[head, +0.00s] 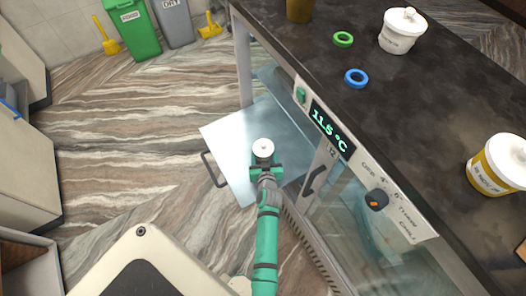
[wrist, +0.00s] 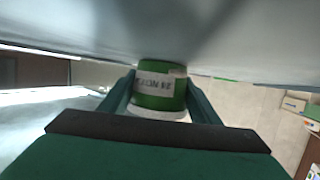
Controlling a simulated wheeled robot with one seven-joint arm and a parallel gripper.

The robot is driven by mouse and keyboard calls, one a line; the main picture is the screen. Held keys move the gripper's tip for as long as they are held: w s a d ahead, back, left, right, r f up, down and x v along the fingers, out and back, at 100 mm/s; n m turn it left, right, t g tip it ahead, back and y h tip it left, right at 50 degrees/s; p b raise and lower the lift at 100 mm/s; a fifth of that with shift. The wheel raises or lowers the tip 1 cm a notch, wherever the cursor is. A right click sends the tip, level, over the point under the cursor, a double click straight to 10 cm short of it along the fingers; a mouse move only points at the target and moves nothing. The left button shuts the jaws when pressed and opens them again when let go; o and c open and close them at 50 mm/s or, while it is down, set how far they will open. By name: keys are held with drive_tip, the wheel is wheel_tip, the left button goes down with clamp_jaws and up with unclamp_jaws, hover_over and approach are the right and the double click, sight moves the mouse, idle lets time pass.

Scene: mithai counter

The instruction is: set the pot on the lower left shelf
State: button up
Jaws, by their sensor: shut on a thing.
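The pot shows in the head view as a round white lid (head: 263,146). In the wrist view it is a green pot (wrist: 158,97) with a white label, and its print is only partly readable. My gripper (head: 264,162) is shut on the pot; in the wrist view its two dark green fingers (wrist: 160,86) press on either side of it. The cabinet's left door (head: 229,136) stands open, with its dark handle at the outer edge. My gripper and the pot are over this pale panel in the head view. The lower left shelf cannot be made out clearly.
The cabinet's right door (head: 358,205) looks shut. The control strip (head: 330,128) reads 11.5 °C. On the dark countertop (head: 420,115) are a green ring (head: 343,39), a blue ring (head: 356,77) and lidded pots. In the wrist view a large grey surface (wrist: 240,35) lies close beyond the pot.

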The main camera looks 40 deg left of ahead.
drive_tip(key=shift+s+d+f, duration=0.15)
drive_tip(key=shift+d+f, duration=0.2)
drive_tip(key=shift+f, duration=0.4)
drive_tip(key=o, duration=1)
drive_tip(key=shift+s+a+f, duration=0.1)
drive_tip(key=shift+s, duration=0.1)
drive_tip(key=shift+o, duration=0.2)
drive_tip(key=shift+a, duration=0.1)
drive_tip(key=shift+r, duration=0.35)
drive_tip(key=v, duration=0.4)
drive_tip(key=r+v, duration=0.1)
drive_tip(key=v, duration=0.7)
drive_tip(key=shift+w+r, duration=0.15)
drive_tip(key=shift+w, duration=0.2)
drive_tip(key=shift+w, duration=0.1)
